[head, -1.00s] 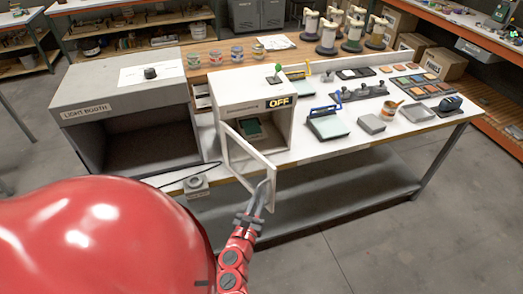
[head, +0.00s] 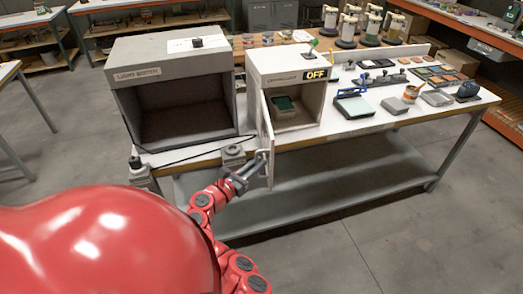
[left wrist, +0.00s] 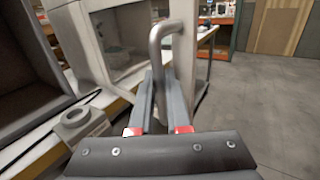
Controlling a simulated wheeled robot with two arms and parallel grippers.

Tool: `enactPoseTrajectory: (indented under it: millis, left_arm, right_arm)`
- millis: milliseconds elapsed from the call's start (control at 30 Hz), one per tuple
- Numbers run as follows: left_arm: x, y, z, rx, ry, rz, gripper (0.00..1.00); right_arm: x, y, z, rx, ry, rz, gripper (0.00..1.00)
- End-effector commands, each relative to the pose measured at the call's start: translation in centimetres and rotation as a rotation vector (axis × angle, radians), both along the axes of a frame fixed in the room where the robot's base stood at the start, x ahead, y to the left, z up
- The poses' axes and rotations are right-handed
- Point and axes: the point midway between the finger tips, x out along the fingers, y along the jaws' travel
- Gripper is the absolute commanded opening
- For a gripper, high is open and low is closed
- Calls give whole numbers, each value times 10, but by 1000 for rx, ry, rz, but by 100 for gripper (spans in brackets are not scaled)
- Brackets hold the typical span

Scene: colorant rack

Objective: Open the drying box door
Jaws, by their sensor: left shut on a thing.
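The drying box (head: 289,62) is a white box with an OFF sign, standing on the table right of the light booth. Its door (head: 266,138) is swung wide open on its left edge and points out past the table's front, seen nearly edge-on. Through the opening, a dark-framed green item (head: 286,103) lies inside. My left gripper (head: 254,167) is shut on the door's handle at the outer end of the door. In the left wrist view the grey bent handle (left wrist: 167,40) runs down between the fingers. My right gripper is not in view.
The light booth (head: 178,95) stands left of the box. A small grey ring-shaped item (head: 233,154) sits at the table's front edge near my gripper. Screen frames, jars and trays cover the table's right side. Floor in front is clear.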

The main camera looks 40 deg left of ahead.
Motion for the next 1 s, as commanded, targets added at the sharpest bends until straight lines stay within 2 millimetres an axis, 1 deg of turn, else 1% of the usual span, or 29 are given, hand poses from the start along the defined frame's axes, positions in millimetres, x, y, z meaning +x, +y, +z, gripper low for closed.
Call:
enactPoseTrajectory:
  millis: [400, 433, 567, 600, 867, 967, 1000]
  left_arm:
    - [-1, 2, 1, 0, -1, 1, 0]
    - [-1, 1, 0, 0, -1, 1, 18]
    - [-1, 1, 0, 0, 0, 1, 42]
    - [-1, 1, 0, 0, 0, 1, 45]
    - [-3, 1, -1, 0, 0, 1, 45]
    - [-10, 1, -2, 1, -1, 1, 45]
    - [-15, 2, -2, 2, -1, 3, 45]
  right_arm:
    - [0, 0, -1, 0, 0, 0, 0]
    - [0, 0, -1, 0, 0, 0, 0]
    - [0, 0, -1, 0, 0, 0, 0]
    - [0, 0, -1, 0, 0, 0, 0]
    - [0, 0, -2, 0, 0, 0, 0]
    - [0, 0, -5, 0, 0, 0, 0]
    - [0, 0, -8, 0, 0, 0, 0]
